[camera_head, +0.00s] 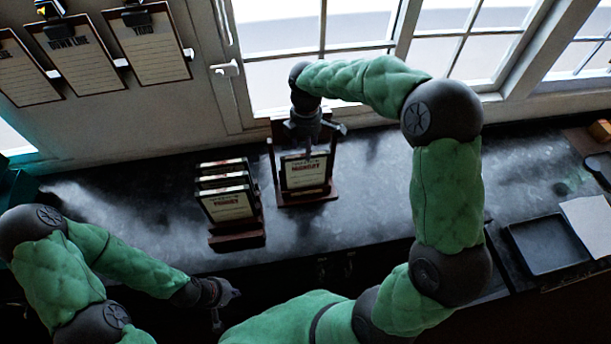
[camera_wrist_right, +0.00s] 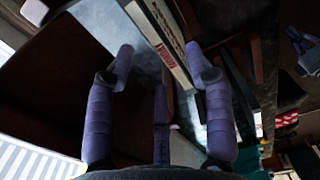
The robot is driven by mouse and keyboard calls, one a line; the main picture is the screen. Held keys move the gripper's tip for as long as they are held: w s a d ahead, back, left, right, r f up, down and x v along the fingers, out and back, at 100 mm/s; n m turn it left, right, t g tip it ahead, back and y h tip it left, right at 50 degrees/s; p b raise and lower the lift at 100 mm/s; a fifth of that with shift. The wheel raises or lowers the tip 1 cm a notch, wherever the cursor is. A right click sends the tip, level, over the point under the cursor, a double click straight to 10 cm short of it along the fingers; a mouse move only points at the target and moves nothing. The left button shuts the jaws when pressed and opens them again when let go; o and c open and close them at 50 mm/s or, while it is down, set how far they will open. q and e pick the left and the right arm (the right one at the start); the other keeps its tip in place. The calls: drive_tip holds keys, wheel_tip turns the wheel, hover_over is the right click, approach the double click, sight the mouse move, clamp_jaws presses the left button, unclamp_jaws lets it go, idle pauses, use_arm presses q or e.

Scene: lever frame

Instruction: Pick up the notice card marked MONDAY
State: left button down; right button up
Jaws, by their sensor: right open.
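My right gripper (camera_head: 308,142) is over the top of this card, fingers pointing down. In the right wrist view the card's red label and pale edge (camera_wrist_right: 172,52) lie between the two spread fingertips (camera_wrist_right: 162,62). The fingers are open, and I see no contact with the card. My left gripper (camera_head: 226,304) is low, in front of the counter, its fingers apart and empty.
A wooden rack (camera_head: 238,241) with several similar cards stands just left of the frame. Clipboards (camera_head: 150,45) hang on the back wall. A black tray (camera_head: 547,245) and a pale sheet (camera_head: 588,222) lie at the right. The counter right of the frame is clear.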

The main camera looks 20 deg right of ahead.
sight(297, 172)
wheel_tip(297, 172, down, 4)
drive_tip(key=shift+a+r+p, duration=0.15)
drive_tip(key=shift+p, duration=0.35)
drive_tip(key=shift+f, duration=0.35)
clamp_jaws()
